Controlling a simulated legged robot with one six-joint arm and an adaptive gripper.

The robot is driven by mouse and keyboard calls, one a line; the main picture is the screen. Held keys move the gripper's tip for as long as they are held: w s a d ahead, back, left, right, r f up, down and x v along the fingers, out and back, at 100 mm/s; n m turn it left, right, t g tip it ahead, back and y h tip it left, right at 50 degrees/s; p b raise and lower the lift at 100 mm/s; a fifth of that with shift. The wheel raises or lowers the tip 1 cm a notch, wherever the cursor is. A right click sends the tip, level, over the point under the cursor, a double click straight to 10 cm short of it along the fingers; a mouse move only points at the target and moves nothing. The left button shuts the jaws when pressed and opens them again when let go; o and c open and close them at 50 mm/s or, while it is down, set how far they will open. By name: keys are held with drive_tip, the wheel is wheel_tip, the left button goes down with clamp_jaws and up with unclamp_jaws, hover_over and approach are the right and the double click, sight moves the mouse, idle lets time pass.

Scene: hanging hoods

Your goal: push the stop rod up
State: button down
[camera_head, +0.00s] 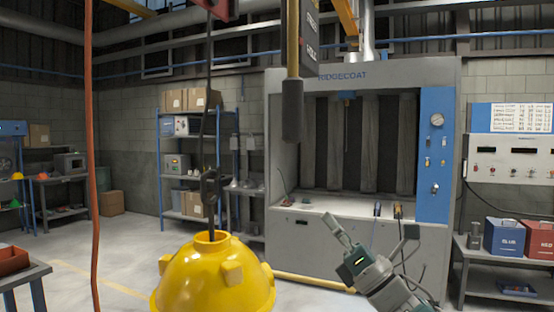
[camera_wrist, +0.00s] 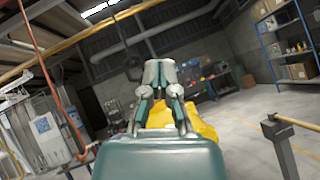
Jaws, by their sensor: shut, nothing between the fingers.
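A yellow rod with a thick dark grip (camera_head: 292,110) at its lower end hangs upright near the top middle of the head view; I take it as the stop rod. A dark plate (camera_head: 313,38) with white lettering hangs beside its upper part. My gripper (camera_head: 329,220) is below and to the right of the grip in the head view, apart from it. In the wrist view my gripper (camera_wrist: 160,68) has its fingers together, with nothing between them. I cannot surely pick out the rod in the wrist view.
A yellow hood (camera_head: 214,275) hangs from a dark hook (camera_head: 211,187) at lower left; it shows behind my gripper in the wrist view (camera_wrist: 205,128). An orange hose (camera_head: 91,150) hangs further left. A grey booth (camera_head: 278,210) stands behind. Open floor lies at left.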

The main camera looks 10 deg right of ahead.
sight(299, 116)
drive_tip(key=w+a+r+n+g+y, duration=0.1)
drive_tip(key=a+r+n+g+y, duration=0.4)
drive_tip(key=r+n, duration=0.4)
wheel_tip(299, 116, up, 2)
drive_tip(key=g+y, duration=0.1)
drive_tip(key=y, duration=0.1)
drive_tip(key=shift+w+a+n+y, duration=0.25)
drive_tip(key=shift+a+n+y, duration=0.05)
drive_tip(key=shift+n, duration=0.1)
drive_tip(key=shift+r, duration=0.15)
wheel_tip(299, 116, up, 7)
drive_tip(key=shift+s+f, duration=0.1)
idle(0.4)
